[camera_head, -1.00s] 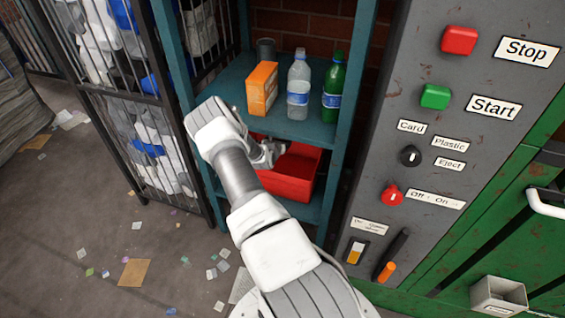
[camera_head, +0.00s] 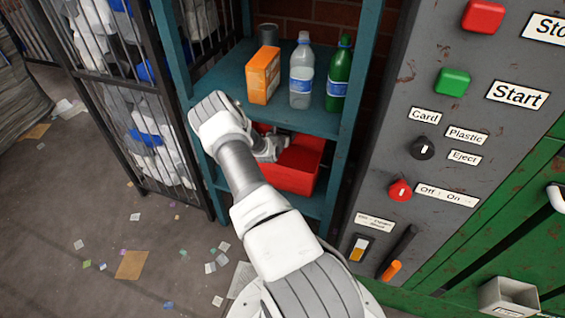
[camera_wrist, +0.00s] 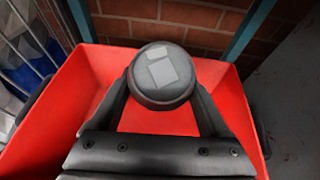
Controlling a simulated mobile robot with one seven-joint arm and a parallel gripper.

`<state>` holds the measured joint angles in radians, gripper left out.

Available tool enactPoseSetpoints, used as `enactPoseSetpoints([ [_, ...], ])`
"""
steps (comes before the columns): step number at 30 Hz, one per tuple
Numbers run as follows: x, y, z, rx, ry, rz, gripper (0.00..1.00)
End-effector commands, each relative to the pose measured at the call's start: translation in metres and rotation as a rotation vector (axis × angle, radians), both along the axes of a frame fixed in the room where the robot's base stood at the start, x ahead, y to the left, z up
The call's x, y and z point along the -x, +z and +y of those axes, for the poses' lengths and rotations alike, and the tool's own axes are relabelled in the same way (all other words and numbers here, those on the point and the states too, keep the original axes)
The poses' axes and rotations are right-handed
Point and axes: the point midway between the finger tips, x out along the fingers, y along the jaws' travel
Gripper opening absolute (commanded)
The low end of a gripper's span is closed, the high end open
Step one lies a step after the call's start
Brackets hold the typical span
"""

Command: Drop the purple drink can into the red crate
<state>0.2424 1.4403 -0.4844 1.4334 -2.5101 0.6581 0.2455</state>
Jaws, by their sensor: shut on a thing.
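The red crate (camera_head: 302,166) stands on the lower shelf, partly hidden behind my arm. My gripper (camera_head: 268,150) is over the crate's left part in the head view. In the wrist view my gripper (camera_wrist: 163,98) is shut on a dark round can (camera_wrist: 163,75), seen end-on with pale grey patches on its end. No purple shows on this can, and its side is mostly hidden. The crate's red walls (camera_wrist: 62,98) surround the can in the wrist view. How far the can is above the crate floor cannot be told.
The upper shelf (camera_head: 225,80) holds an orange box (camera_head: 262,75), a clear bottle (camera_head: 301,72), a green bottle (camera_head: 338,75) and a dark can (camera_head: 268,34). A wire cage (camera_head: 150,100) stands left, a grey control panel (camera_head: 415,80) right. Brick wall (camera_wrist: 190,30) lies behind.

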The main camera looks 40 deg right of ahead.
Motion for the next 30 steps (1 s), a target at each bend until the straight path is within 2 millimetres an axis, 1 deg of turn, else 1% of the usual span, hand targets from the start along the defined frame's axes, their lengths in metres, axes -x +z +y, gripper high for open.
enactPoseSetpoints([
  [1, -0.0001, -0.0115, 0.0, 0.0, 0.0, 0.001, 0.0],
  [4, -0.0002, -0.0184, -0.0002, 0.001, 0.0, -0.001, 0.0],
  [14, -0.0002, -0.0197, -0.0003, 0.0, 0.0, -0.001, 0.0],
  [15, -0.0002, -0.0197, -0.0003, 0.0, 0.0, -0.001, 0.83],
  [18, -0.0002, -0.0197, -0.0003, 0.0, 0.0, -0.001, 1.0],
  [26, 0.0003, -0.0192, 0.0005, 0.0, 0.0, -0.001, 1.0],
  [30, 0.0045, -0.0139, 0.0078, 0.0, 0.0, -0.001, 1.0],
])
